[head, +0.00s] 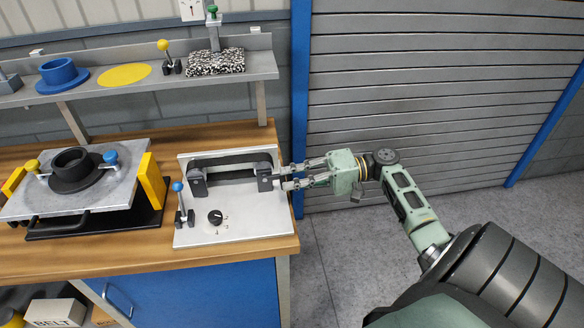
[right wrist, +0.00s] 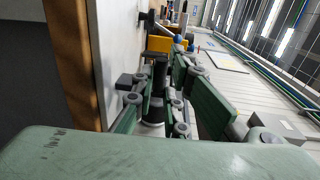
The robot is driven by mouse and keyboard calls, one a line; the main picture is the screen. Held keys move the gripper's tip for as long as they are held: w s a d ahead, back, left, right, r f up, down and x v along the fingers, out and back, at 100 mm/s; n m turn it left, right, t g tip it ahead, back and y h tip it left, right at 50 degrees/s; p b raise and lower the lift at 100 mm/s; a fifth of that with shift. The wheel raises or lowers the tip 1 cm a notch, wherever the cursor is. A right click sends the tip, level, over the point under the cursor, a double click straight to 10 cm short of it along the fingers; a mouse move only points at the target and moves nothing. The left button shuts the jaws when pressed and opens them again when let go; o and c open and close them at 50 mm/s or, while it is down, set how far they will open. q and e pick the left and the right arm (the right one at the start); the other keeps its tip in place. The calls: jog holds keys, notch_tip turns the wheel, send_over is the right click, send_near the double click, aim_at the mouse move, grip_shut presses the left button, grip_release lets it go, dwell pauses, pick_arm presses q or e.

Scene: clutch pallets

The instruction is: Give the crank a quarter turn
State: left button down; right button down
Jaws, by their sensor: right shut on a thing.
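The pale test unit (head: 232,222) stands on the wooden bench. It has a dark bar (head: 225,170) between two black brackets, a black rotary knob (head: 215,217) and a blue-tipped lever (head: 179,188). My right gripper (head: 284,177) reaches in from the right to the unit's right side, next to the right bracket (head: 264,176). Its fingers are shut on the crank's dark grip, which shows between the finger pads in the right wrist view (right wrist: 155,108). The fingers hide most of the crank, so its angle is hard to tell. My left gripper is out of view.
A metal pallet (head: 75,199) with a black flanged ring (head: 72,170) and yellow end blocks sits left of the unit. A shelf (head: 130,84) above carries a blue ring and a speckled block. The floor right of the bench is clear.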

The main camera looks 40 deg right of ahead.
jog(key=shift+f+y+b, duration=0.45)
jog(key=shift+y+b, duration=0.05)
jog(key=shift+b, duration=0.3)
jog(key=c, duration=1.8)
grip_release()
jog(key=shift+r, duration=0.1)
jog(key=shift+o, duration=0.2)
jog(key=v, duration=1.2)
jog(key=shift+s+a, duration=0.1)
